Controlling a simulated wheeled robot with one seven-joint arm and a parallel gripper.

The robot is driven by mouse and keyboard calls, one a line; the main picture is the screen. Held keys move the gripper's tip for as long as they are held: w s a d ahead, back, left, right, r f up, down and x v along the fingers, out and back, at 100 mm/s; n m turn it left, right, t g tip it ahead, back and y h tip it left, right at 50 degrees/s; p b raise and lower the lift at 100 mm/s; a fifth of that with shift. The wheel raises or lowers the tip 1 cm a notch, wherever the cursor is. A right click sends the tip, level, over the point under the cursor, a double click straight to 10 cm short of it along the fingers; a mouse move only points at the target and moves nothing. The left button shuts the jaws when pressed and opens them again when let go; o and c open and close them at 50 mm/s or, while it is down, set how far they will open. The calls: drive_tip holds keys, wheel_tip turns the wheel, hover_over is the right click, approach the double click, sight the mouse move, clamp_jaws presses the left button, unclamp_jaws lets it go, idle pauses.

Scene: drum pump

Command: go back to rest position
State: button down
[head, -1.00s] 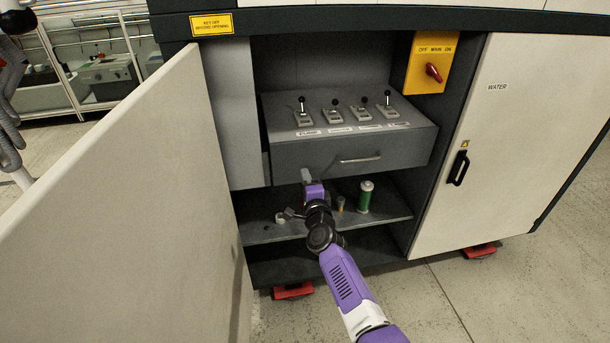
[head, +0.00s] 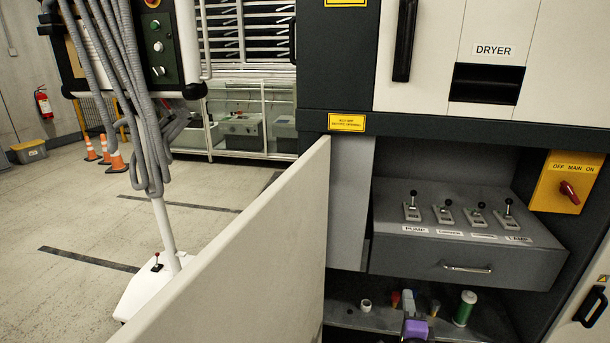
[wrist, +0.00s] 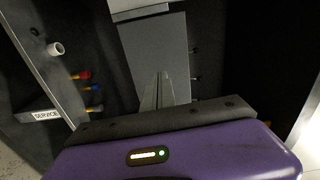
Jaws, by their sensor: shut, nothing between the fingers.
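My gripper (wrist: 160,92) is shut and empty, its fingers together in the wrist view. The open cabinet (head: 450,124) has a grey drawer unit (head: 465,262) with several black-knobbed levers on top, above the shelf.
The open cabinet door (head: 250,250) juts toward me on the left. A white wheeled stand (head: 150,285) with grey hoses is at left. Open floor lies between.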

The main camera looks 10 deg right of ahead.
wheel_tip(320, 180, up, 5)
drive_tip(key=n+t, duration=0.1)
drive_tip(key=n, duration=0.2)
drive_tip(key=s+a+r+n+g+y, duration=0.1)
drive_tip(key=s+a+n, duration=0.3)
drive_tip(key=s, duration=1.2)
drive_tip(key=s+a+r+n+g+y, duration=0.1)
drive_tip(key=s+a+n, duration=0.3)
drive_tip(key=s, duration=1.3)
drive_tip(key=s+a+r+n+g+y, duration=0.1)
drive_tip(key=s+a+r+n+y, duration=0.2)
drive_tip(key=s+n, duration=0.7)
drive_tip(key=s+a, duration=0.2)
drive_tip(key=s, duration=0.5)
drive_tip(key=shift+s+y, duration=0.2)
drive_tip(key=shift+y, duration=0.1)
